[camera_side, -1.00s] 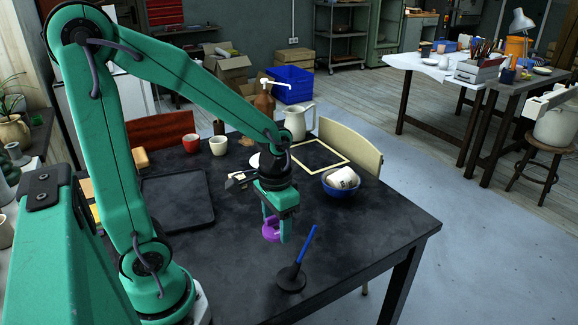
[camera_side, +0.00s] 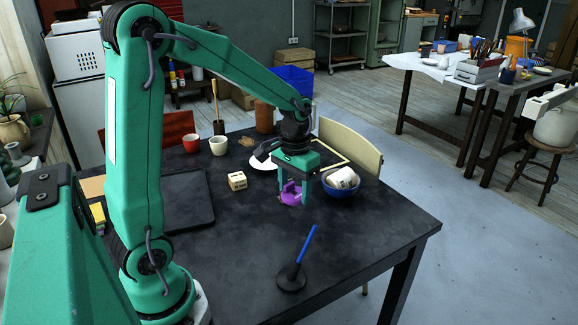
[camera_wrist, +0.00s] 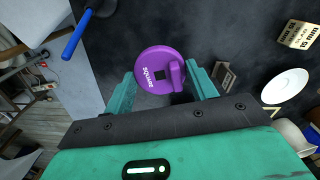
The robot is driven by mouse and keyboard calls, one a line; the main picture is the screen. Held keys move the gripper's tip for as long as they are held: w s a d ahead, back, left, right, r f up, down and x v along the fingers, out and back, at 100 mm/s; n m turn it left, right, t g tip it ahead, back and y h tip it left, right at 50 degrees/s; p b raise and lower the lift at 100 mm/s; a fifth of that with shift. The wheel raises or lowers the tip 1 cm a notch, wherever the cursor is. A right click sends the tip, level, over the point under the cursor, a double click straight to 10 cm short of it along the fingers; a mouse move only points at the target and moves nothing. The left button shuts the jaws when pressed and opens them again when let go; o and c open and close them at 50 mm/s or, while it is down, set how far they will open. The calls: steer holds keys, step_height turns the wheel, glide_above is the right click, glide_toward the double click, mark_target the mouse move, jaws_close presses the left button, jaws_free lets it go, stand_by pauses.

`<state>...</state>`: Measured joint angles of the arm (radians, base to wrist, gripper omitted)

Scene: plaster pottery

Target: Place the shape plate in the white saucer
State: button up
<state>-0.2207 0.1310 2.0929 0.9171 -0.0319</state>
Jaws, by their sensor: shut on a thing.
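The shape plate (camera_side: 291,193) is a purple disc with a raised grip and a small square hole; it also shows in the wrist view (camera_wrist: 153,72) with white lettering. In the wrist view, the plate is between my two green fingers (camera_wrist: 163,84). The white saucer (camera_side: 262,163) lies behind and left of my gripper in the side view, partly hidden by the wrist. It is empty at the right edge of the wrist view (camera_wrist: 285,86), apart from the plate.
Red and cream cups (camera_side: 219,146) stand at the back. A blue-handled tool (camera_side: 303,255) stands in front; the table's front middle is clear.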

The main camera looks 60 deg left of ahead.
steer(key=w+a+r+n, duration=0.1)
steer(key=w+a+n, duration=0.2)
steer(key=w+a, duration=0.65)
steer(key=n, duration=0.3)
glide_above(267, 163)
steer(key=s+d, duration=0.3)
steer(key=d, duration=0.1)
steer(key=f, duration=0.6)
steer(key=shift+s+d+f, duration=0.1)
steer(key=shift+s+f, duration=0.1)
steer(key=shift+f, duration=0.1)
steer(key=shift+f, duration=1.9)
steer(key=shift+f, duration=0.6)
steer(key=o, duration=1)
